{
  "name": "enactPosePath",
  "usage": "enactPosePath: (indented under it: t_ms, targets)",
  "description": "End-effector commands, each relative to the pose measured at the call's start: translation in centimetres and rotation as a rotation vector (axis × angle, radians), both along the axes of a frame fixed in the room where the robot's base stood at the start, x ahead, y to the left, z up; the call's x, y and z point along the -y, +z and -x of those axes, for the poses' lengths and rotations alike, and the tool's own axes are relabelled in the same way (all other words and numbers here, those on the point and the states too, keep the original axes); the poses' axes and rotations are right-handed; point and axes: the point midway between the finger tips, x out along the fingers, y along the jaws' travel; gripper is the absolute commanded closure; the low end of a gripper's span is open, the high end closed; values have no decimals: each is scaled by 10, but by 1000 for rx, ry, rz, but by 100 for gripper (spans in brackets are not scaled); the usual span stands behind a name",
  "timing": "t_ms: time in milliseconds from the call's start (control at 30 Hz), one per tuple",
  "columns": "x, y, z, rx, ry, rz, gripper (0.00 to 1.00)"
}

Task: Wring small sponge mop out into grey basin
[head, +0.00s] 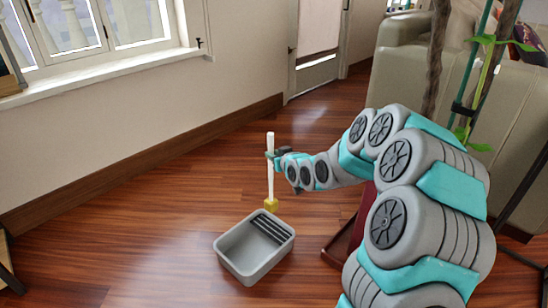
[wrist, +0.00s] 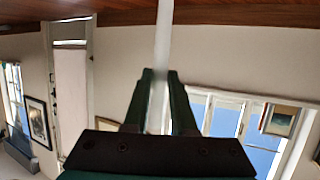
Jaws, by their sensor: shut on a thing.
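The small sponge mop has a white handle (head: 270,172) and a yellow sponge head (head: 271,204). It hangs upright with the sponge at its lower end. In the head view my gripper (head: 270,155) is shut on the upper part of the handle. In the wrist view the white handle (wrist: 164,40) runs between the fingers of my gripper (wrist: 160,80). The grey basin (head: 231,268) stands on the floor, with a dark ribbed grid (head: 270,228) at its back right. The sponge appears at the basin's far edge; I cannot tell whether it touches it.
The wooden floor (head: 130,235) is clear left of the basin. A wall with a brown baseboard (head: 150,155) runs behind. A grey sofa (head: 400,70) and a plant (head: 488,60) stand at the right, beyond my arm. A dark red object (head: 350,240) lies right of the basin.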

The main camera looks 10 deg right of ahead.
Motion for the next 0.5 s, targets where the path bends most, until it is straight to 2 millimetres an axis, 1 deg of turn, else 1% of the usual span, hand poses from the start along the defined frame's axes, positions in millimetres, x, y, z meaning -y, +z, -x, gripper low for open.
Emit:
enactPosePath:
  t_ms: [267, 500]
  targets:
    - [1, -26, 1, -2, 0, 0, 100]
    - [1, -57, 1, -2, 0, 0, 100]
